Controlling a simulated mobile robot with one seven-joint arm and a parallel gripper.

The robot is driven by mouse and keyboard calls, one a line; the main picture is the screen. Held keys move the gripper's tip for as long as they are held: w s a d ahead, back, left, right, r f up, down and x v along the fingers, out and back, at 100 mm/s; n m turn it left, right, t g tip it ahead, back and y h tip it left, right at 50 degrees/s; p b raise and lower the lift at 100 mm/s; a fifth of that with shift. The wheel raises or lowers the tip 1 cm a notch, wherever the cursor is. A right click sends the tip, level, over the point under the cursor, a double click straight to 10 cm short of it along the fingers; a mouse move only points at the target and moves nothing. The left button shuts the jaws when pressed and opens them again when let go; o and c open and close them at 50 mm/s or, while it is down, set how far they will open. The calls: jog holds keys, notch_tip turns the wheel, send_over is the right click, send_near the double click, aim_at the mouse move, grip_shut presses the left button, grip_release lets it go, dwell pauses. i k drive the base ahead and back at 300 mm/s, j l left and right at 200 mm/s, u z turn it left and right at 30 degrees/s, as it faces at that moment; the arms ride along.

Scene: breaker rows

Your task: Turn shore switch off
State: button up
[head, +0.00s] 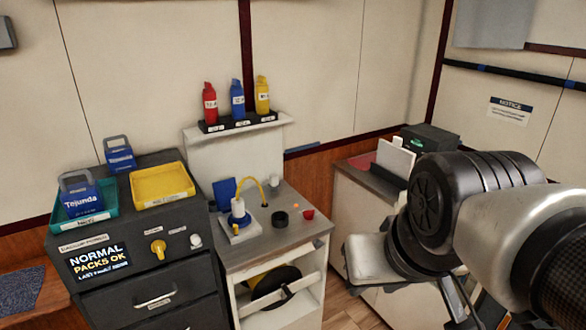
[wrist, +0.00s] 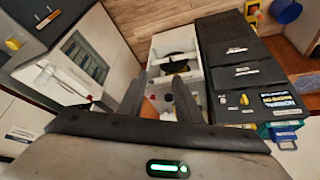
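No label reading "shore" can be made out, so I cannot tell which control is the shore switch. In the head view a yellow rotary knob (head: 158,248) and a white knob (head: 196,241) sit on the dark cabinet's sloped front. The yellow knob also shows in the wrist view (wrist: 244,99).
A display (head: 98,262) reads "NORMAL PACKS OK". A teal tray (head: 97,221) and a yellow tray (head: 162,184) top the dark cabinet. A white-sided bench (head: 300,240) stands beside it. Red, blue and yellow bottles line a shelf (head: 240,124). Wooden floor (head: 345,305) shows between the units.

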aim_at(309, 215)
jog(key=i+l+u, duration=0.3)
jog(key=i+l, duration=0.15)
jog(key=i, duration=0.15)
jog(key=i+l+u, duration=0.3)
jog(key=i+l, duration=0.25)
jog(key=i+l+u, duration=0.3)
jog(key=i+l, duration=0.15)
jog(key=l, duration=0.25)
